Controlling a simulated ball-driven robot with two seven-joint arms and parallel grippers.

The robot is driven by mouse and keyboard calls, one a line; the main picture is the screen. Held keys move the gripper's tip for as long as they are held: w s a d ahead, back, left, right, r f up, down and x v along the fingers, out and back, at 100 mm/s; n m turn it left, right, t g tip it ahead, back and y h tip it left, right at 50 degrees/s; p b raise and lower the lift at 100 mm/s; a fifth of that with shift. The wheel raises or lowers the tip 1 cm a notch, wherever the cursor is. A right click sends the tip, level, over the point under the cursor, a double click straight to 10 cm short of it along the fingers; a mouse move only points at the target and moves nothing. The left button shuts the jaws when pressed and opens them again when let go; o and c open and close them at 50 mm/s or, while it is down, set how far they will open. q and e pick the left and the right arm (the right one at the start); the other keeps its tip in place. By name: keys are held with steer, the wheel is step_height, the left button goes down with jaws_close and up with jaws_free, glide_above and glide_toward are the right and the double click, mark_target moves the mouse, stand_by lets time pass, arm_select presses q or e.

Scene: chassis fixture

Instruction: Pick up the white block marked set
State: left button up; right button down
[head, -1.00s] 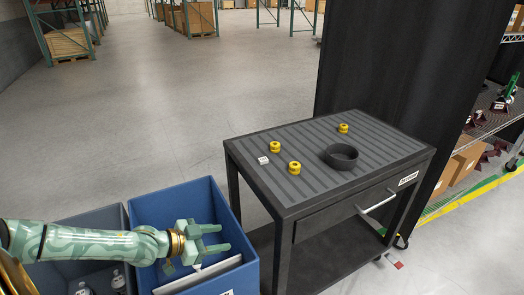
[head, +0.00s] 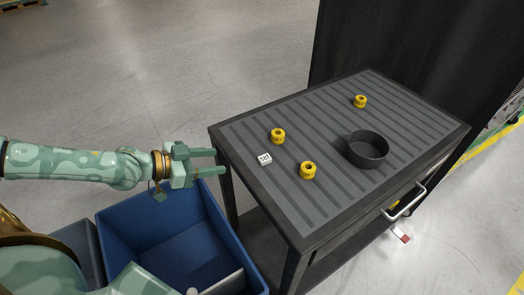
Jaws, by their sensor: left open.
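The white block marked set (head: 264,159) lies on the ribbed dark top of the cart (head: 330,204), near its left side. Dark lettering shows on its face. My left gripper (head: 215,161) is open and empty, with its fingers pointing right at the cart's left edge. The block is a short way to the right of the fingertips, and nothing is between the fingers. My right gripper is not in view.
A black round bowl (head: 367,149) is further right. A blue bin (head: 118,220) stands below my left arm. A dark curtain (head: 420,50) hangs behind the cart.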

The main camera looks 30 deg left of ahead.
mark_target(263, 158)
arm_select(q)
steer(key=b+x, duration=0.1)
steer(key=x, duration=0.8)
steer(key=shift+f, duration=0.1)
steer(key=shift+w+d+f+b, duration=0.25)
steer(key=shift+w+d+b, duration=0.1)
steer(key=shift+d, duration=0.1)
steer(key=x, duration=0.4)
steer(key=shift+a+f+b, duration=0.1)
steer(key=shift+f+b, duration=0.1)
steer(key=shift+b, duration=0.1)
steer(key=shift+w, duration=0.15)
steer(key=c, duration=1.1)
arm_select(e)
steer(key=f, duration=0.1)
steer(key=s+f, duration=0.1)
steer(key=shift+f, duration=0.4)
